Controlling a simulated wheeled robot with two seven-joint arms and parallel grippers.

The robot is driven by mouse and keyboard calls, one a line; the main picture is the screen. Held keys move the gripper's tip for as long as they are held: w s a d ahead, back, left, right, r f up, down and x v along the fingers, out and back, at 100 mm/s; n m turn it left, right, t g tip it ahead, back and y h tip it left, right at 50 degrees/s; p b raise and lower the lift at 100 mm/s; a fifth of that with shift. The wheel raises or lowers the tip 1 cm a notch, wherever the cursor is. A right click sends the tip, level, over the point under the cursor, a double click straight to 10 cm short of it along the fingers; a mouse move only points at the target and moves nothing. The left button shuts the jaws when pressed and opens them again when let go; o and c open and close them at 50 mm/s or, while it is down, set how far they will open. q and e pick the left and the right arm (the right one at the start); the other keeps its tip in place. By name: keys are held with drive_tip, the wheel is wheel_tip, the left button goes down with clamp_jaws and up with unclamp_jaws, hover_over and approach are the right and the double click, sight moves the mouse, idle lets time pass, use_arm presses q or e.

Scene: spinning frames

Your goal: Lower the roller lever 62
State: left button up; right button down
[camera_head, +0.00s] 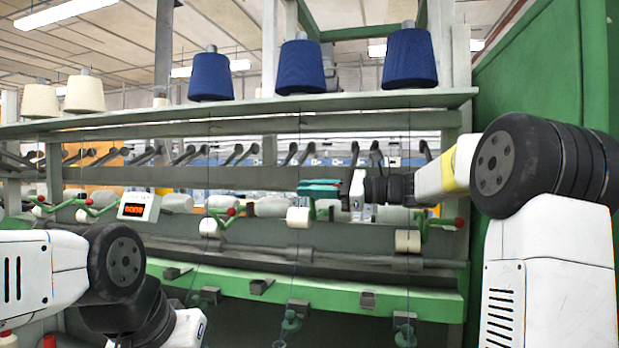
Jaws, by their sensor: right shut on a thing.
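My right gripper (318,188) has come in from the right at the middle of the machine. Its teal fingers are shut and seen side-on. The green roller lever (322,209) is directly below and behind them, and its knob end is hidden by the gripper. The white roller (298,217) is just left of this lever. No number can be read on the lever. My left arm shows at lower left, but its gripper is not in view.
Similar green levers with red knobs stand at left (80,208), centre left (222,213) and right (440,222). A red digit display (138,206) is on the left. Blue yarn cones (302,68) stand on the top shelf (240,108). A green rail (330,292) runs below.

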drive_tip(key=shift+f, duration=0.1)
drive_tip(key=c, duration=1.4)
unclamp_jaws()
drive_tip(key=shift+c, duration=0.2)
drive_tip(key=v, duration=0.8)
drive_tip(key=shift+d, duration=0.1)
